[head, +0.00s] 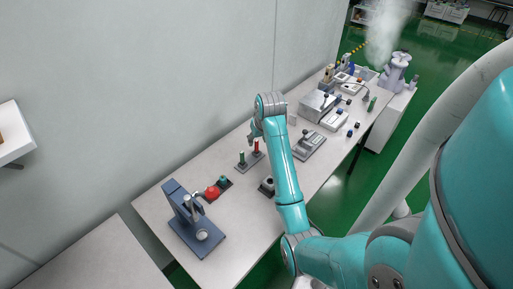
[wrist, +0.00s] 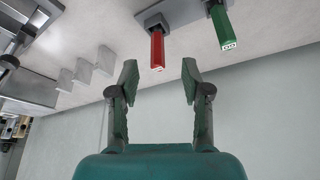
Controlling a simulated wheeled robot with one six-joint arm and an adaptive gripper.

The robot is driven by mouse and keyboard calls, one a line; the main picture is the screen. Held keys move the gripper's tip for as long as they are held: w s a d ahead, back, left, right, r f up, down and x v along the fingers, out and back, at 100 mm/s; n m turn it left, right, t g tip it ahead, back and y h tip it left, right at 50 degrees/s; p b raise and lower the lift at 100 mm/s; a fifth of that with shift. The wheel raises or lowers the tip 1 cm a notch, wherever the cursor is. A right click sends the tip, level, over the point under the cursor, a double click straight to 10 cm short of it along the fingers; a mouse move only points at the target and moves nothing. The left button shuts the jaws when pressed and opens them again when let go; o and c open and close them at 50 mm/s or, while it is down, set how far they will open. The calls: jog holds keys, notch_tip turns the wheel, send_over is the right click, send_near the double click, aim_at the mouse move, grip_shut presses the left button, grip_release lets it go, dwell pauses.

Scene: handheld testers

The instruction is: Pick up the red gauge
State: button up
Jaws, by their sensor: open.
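The red gauge (wrist: 157,50) is a slim upright red piece with its base in a grey holder. In the wrist view it lies just beyond and between my fingertips, apart from them. My gripper (wrist: 160,82) is open and empty. In the head view the red gauge (head: 257,147) stands on the long table, with my gripper (head: 253,136) close to it at its upper left. The fingers are small in that view. A green gauge (wrist: 221,28) stands beside the red one in the same holder (wrist: 179,12); it also shows in the head view (head: 242,157).
A blue-grey press-like device (head: 190,220) and a red round part (head: 212,192) stand on the near part of the table (head: 240,225). Grey fixtures (head: 310,145) stand to the right. In the wrist view, pale step blocks (wrist: 85,70) are left of the gauge. A wall runs behind the table.

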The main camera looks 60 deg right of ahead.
aim_at(257, 142)
jog(key=shift+d+x, duration=0.15)
jog(key=shift+x, duration=1.3)
jog(key=shift+d+x, duration=0.1)
jog(key=shift+x, duration=1.4)
jog(key=shift+r, duration=0.1)
grip_shut()
